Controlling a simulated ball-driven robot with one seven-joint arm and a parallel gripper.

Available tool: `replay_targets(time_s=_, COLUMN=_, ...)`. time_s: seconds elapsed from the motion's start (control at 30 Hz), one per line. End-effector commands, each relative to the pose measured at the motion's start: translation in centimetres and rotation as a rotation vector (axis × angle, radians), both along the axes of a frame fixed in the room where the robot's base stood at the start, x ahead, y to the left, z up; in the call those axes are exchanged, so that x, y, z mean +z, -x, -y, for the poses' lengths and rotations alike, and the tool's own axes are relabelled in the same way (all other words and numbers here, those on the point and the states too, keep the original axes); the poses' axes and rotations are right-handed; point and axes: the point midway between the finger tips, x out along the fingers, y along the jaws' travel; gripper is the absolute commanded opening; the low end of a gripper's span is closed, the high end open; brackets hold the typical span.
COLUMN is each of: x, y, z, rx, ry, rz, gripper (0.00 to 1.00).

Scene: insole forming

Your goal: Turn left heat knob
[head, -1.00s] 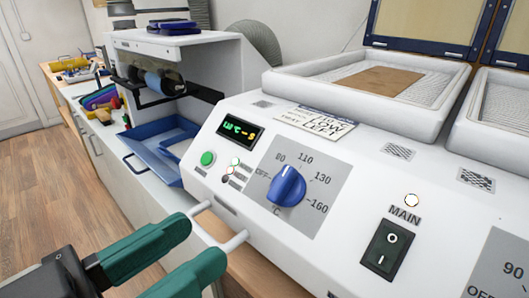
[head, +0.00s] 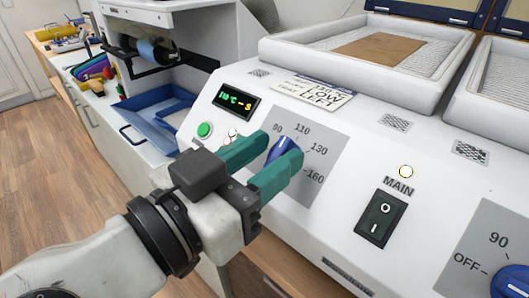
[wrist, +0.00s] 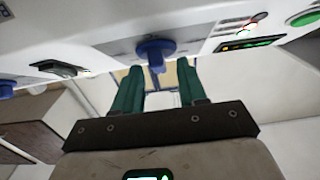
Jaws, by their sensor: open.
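My gripper (head: 279,150) is open, with one green finger on each side of the knob in the head view. The fingers hide part of the knob and the OFF mark. Contact cannot be told. In the wrist view the knob (wrist: 155,50) shows above and between the two fingers (wrist: 158,80). The small display (head: 235,101) reads about 110 °C in green, with an orange character beside it.
A black MAIN switch (head: 381,220) and a round lamp (head: 406,171) are right of the dial. A second blue knob (head: 512,284) is at the lower right edge. A green button (head: 204,130) is left. A tray with a brown sheet (head: 378,48) lies above the panel.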

Motion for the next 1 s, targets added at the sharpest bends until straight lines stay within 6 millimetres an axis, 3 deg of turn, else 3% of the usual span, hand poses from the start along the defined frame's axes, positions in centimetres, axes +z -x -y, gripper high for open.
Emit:
replay_targets(time_s=0.17, x=-0.02, y=0.00, z=0.00, rx=0.000, ry=0.000, rz=0.000, gripper=0.41)
replay_targets(time_s=0.6, x=-0.02, y=0.02, z=-0.02, rx=0.000, ry=0.001, rz=-0.001, gripper=0.00)
replay_targets(time_s=1.0, x=0.01, y=0.05, z=0.01, rx=0.020, ry=0.014, rz=-0.012, gripper=0.00)
